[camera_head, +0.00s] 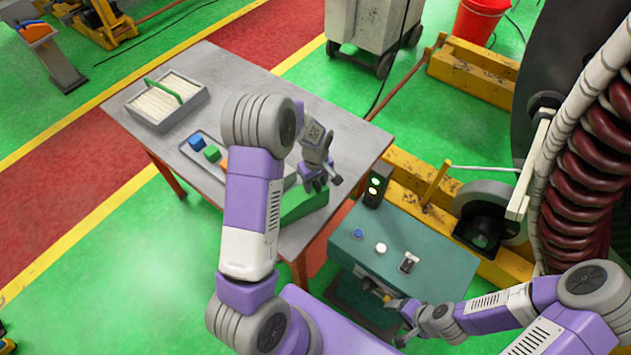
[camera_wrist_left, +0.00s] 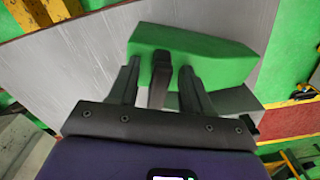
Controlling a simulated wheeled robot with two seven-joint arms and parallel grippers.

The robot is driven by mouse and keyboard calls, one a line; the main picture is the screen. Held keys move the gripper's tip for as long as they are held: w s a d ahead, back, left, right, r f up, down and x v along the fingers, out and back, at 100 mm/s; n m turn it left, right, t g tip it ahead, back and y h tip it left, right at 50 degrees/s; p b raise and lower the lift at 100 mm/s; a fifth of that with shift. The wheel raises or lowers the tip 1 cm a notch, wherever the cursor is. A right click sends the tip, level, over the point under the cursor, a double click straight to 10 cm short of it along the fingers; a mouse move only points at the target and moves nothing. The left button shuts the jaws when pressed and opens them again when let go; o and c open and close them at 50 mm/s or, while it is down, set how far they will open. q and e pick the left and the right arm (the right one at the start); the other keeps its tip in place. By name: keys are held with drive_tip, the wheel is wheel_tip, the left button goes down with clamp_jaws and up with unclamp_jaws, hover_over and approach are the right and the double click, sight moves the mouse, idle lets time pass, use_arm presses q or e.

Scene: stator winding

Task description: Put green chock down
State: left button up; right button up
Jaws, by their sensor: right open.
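The green chock (camera_head: 304,204) sits at the near right corner of the grey table (camera_head: 308,228), partly hidden by my left arm. In the left wrist view the chock (camera_wrist_left: 205,55) has a dark handle (camera_wrist_left: 160,78) standing out of it. My left gripper (camera_head: 322,184) is over the chock. Its two fingers (camera_wrist_left: 160,70) stand apart on either side of the handle, with a visible gap on both sides.
A grey tray of pale strips with a green handle (camera_head: 165,98) stands at the table's far left. A tray with a blue block (camera_head: 196,142) and a green block (camera_head: 212,153) lies mid-table. The teal control box (camera_head: 425,260) with buttons stands to the right. Large coils (camera_head: 590,190) rise at far right.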

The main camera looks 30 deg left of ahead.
use_arm(q)
drive_tip(key=shift+r, duration=0.2)
wheel_tip(320, 180, up, 11)
drive_tip(key=s+d+f+m, duration=0.1)
drive_tip(key=s+d+f, duration=0.1)
drive_tip(key=f, duration=0.3)
drive_tip(key=s+d+f+m+h, duration=0.1)
drive_tip(key=d+f+m, duration=0.1)
drive_tip(key=d+f, duration=0.3)
drive_tip(key=s+d+f+m+h, duration=0.1)
drive_tip(key=s+d+f+m, duration=0.1)
drive_tip(key=f, duration=0.3)
drive_tip(key=shift+s+d+f, duration=0.15)
drive_tip(key=shift+s+d, duration=0.15)
drive_tip(key=shift+d, duration=0.5)
drive_tip(key=s+d+f+m+h, duration=0.1)
drive_tip(key=s+d+f+m, duration=0.1)
drive_tip(key=s+d, duration=0.3)
drive_tip(key=s+d+f+m+h, duration=0.1)
drive_tip(key=s+d+f+m, duration=0.2)
drive_tip(key=s, duration=0.4)
wheel_tip(320, 180, down, 3)
drive_tip(key=shift+s+d+r+t, duration=0.2)
drive_tip(key=shift+s+d+t, duration=0.15)
drive_tip(key=shift+d, duration=0.55)
